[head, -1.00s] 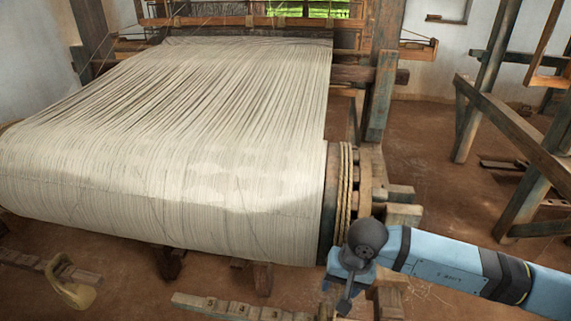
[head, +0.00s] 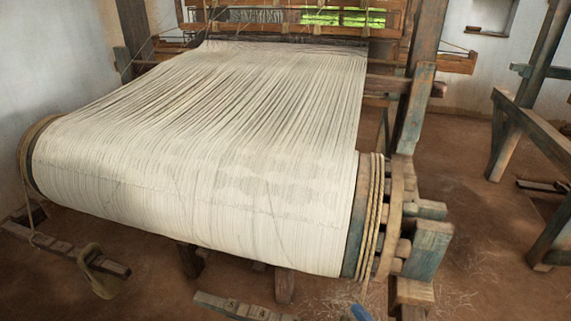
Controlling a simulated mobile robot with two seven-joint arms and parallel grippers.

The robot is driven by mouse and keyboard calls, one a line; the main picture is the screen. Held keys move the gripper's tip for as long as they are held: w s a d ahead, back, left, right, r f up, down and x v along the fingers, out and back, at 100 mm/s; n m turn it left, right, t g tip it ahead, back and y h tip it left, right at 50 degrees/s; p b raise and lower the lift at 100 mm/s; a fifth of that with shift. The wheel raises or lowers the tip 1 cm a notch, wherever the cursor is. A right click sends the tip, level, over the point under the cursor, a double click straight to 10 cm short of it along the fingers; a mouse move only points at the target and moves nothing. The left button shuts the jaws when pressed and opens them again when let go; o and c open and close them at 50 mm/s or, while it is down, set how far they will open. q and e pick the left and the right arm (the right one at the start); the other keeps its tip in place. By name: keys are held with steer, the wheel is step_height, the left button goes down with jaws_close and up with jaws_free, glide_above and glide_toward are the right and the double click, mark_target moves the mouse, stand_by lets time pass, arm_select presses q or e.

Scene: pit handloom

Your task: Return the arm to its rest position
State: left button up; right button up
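Neither gripper shows in the head view, and no arm link can be clearly made out. A small blue piece shows at the bottom edge, right of the middle; it is too cut off to tell whether it is part of my arm. The loom's warp beam, wrapped in a wide white warp (head: 200,170), fills the middle of the view. Its right end carries rope coils (head: 372,215) and a wooden wheel (head: 392,215) with pegs.
A blue-worn wooden block (head: 428,250) stands by the beam's right end. A loom post (head: 418,100) rises behind it. Another timber frame (head: 530,125) stands at the right. Slatted wooden pieces lie low at the left (head: 60,248) and bottom (head: 240,306). Brown floor (head: 470,220) is open at right.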

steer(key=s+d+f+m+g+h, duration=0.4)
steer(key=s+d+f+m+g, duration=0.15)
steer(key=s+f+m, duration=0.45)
arm_select(q)
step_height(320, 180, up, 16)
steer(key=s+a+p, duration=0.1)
steer(key=p, duration=2.2)
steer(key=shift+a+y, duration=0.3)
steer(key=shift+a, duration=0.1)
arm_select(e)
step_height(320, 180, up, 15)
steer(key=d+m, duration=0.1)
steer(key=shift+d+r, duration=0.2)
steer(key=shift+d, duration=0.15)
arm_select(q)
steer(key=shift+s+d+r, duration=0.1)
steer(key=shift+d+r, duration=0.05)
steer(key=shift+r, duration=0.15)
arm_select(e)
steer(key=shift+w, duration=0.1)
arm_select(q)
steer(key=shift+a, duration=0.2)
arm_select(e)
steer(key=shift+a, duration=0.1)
